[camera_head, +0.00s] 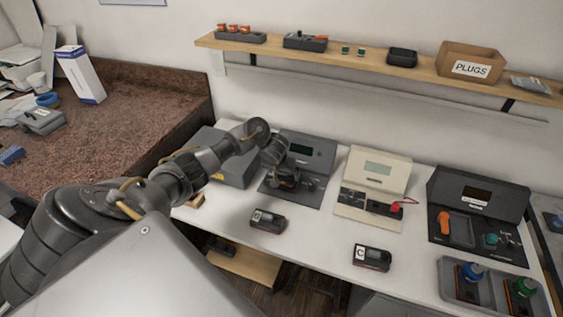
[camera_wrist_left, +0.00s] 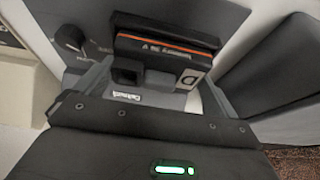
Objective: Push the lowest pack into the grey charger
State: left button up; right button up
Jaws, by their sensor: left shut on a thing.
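The grey charger (camera_head: 310,150) stands on the white bench, with a small dark display on its sloped face. My left gripper (camera_head: 285,182) is over its front plate. In the left wrist view the left gripper (camera_wrist_left: 150,98) is shut on a dark pack (camera_wrist_left: 165,52) with an orange stripe and a letter D. This pack is at the charger's plate, beside a black knob (camera_wrist_left: 70,37); how deep it sits is hidden. Two other dark packs lie on the bench, one nearer the charger (camera_head: 267,220) and one marked C (camera_head: 371,258). Their charge readings are too small to tell. My right gripper is not in view.
A cream charger (camera_head: 372,168) with a red plug and a black station (camera_head: 478,190) stand to the right. A grey tray (camera_head: 455,288) holds blue and green bottles. A grey box (camera_head: 232,172) is close on the left. A shelf (camera_head: 380,64) runs above.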

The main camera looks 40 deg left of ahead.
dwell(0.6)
pick_arm(q)
jog(key=shift+s+f, duration=0.1)
jog(key=shift+f, duration=0.4)
dwell(0.5)
jog(key=o, duration=0.6)
jog(key=shift+s+d+f, duration=0.1)
jog(key=shift+d+f, duration=0.05)
jog(key=shift+r+p, duration=1.65)
jog(key=shift+p, duration=0.5)
